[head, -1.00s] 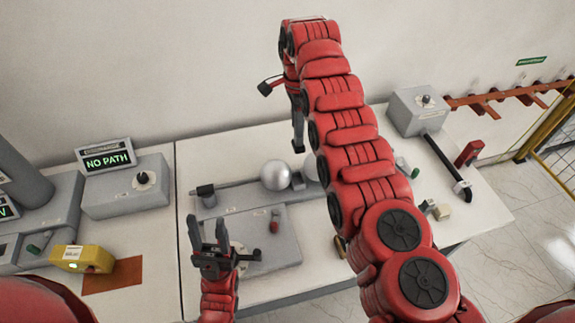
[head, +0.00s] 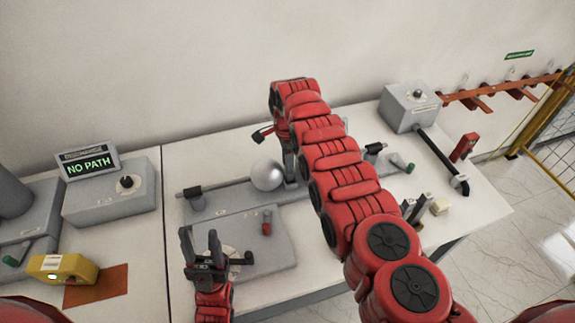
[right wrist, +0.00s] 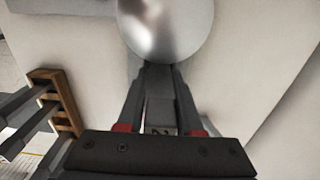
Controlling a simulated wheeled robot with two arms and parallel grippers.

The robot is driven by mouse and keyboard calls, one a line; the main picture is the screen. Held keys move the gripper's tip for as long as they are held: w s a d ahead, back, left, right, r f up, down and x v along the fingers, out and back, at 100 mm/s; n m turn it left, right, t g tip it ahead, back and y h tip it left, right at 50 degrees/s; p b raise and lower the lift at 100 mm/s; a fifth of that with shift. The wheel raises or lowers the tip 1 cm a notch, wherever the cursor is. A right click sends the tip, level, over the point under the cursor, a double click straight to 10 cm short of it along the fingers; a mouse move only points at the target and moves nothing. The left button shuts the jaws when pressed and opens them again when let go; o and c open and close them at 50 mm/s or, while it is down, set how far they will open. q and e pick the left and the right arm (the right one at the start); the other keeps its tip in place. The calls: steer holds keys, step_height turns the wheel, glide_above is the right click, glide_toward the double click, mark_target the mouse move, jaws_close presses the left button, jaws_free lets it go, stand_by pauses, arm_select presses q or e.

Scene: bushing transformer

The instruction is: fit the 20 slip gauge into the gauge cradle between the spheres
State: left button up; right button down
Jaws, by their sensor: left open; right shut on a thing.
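My right gripper (head: 290,178) is lowered just right of the polished left sphere (head: 267,174) in the head view. In the right wrist view its fingers (right wrist: 159,72) are shut on a small grey block, the slip gauge (right wrist: 160,112); no size marking is readable. The sphere (right wrist: 165,28) lies just beyond the fingertips there. The gauge cradle is hidden behind the gripper and arm, so I cannot tell whether the gauge touches it. The other sphere is hidden behind my right arm. My left gripper (head: 200,240) is open and empty, pointing up above the front grey plate.
A grey box with a NO PATH display (head: 88,165) and a yellow device (head: 62,269) stand at left. A red-handled knob (head: 266,222) is on the front plate (head: 270,252).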

steer(key=shift+f, duration=0.1)
steer(key=c, duration=0.6)
jaws_free()
steer(key=shift+o, duration=0.2)
steer(key=shift+r+p, duration=0.45)
steer(key=shift+r, duration=0.3)
step_height(320, 180, up, 6)
steer(key=p, duration=0.4)
steer(key=shift+r, duration=2.45)
steer(key=shift+s, duration=0.1)
